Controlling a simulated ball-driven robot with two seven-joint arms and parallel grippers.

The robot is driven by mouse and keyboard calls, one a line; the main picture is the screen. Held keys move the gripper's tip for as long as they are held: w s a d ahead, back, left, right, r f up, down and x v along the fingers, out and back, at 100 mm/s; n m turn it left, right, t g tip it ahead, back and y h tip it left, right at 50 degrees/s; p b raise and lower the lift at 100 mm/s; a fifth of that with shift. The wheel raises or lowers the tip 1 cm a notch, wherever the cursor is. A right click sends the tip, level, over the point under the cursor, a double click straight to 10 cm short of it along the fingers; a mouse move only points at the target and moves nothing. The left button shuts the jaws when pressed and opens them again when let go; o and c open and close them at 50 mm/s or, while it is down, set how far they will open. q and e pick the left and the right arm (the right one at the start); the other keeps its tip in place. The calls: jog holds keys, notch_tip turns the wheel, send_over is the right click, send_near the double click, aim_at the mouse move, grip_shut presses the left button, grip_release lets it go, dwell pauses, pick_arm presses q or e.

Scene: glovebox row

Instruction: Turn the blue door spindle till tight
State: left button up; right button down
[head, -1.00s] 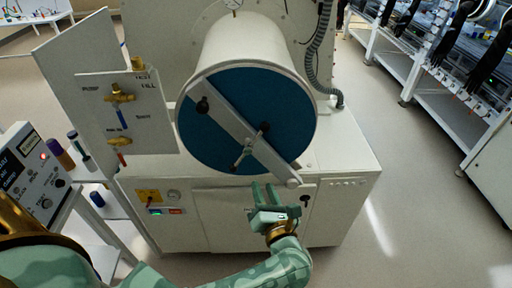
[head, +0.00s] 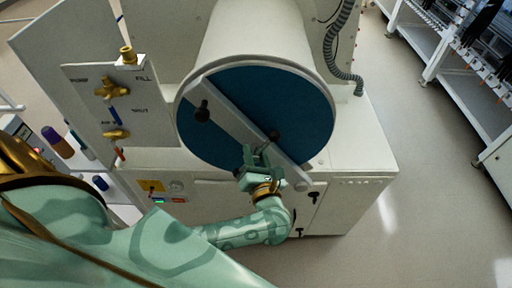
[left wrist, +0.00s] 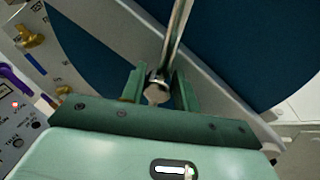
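The round blue door (head: 305,103) closes the end of a white cylinder, with a grey bar (head: 228,118) slanting across it. The spindle's handle has a dark knob (head: 274,136) at its upper end, in front of the bar. Its lower part is hidden by my left gripper (head: 255,154), which is at the bar's lower half. In the left wrist view, a shiny metal rod (left wrist: 177,35) ends in a rounded tip (left wrist: 157,93) between the two fingers of my left gripper (left wrist: 160,88). The fingers stand apart on either side; contact is unclear. My right gripper is not in view.
A valve panel (head: 85,115) with brass valves stands left of the door. Another dark knob (head: 202,111) sits on the bar's upper part. A grey hose (head: 332,50) hangs at the right. The floor (head: 415,150) right of the cabinet is clear.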

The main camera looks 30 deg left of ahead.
pick_arm(q)
jog(key=shift+s, duration=0.1)
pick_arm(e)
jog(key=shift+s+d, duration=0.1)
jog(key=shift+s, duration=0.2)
pick_arm(q)
jog(key=shift+d, duration=0.1)
grip_shut()
